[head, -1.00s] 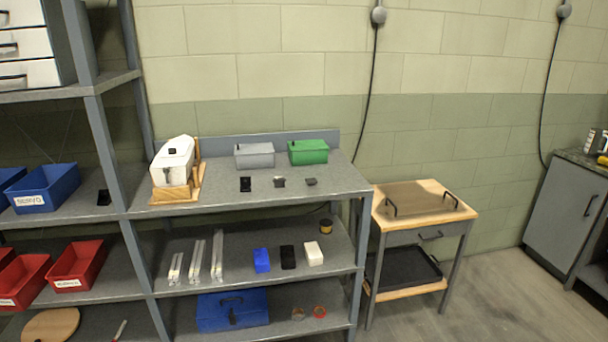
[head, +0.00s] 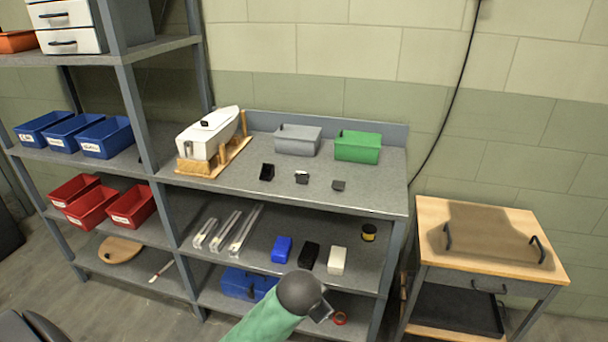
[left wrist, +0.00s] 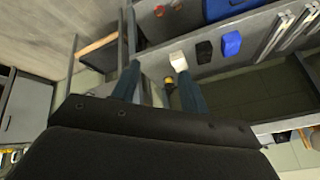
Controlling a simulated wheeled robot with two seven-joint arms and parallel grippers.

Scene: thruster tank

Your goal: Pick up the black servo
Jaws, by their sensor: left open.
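On the top shelf of the rack stand a small black part (head: 267,172), a dark part with a lighter face (head: 302,177) and a small dark grey block (head: 338,185). A black block (head: 308,255) lies on the middle shelf between a blue and a white block; it also shows in the left wrist view (left wrist: 204,50). I cannot tell for sure which is the servo. My left gripper (head: 322,312) is in front of the lower shelves, apart from these things. Its fingers (left wrist: 158,75) are open and empty in the left wrist view. My right gripper is not in view.
Grey (head: 298,140) and green (head: 357,146) bins stand at the back of the top shelf, a white hull (head: 205,140) at its left. The middle shelf also holds clear tubes (head: 230,230) and a spool (head: 369,232). A wooden-topped cart (head: 425,215) stands at right.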

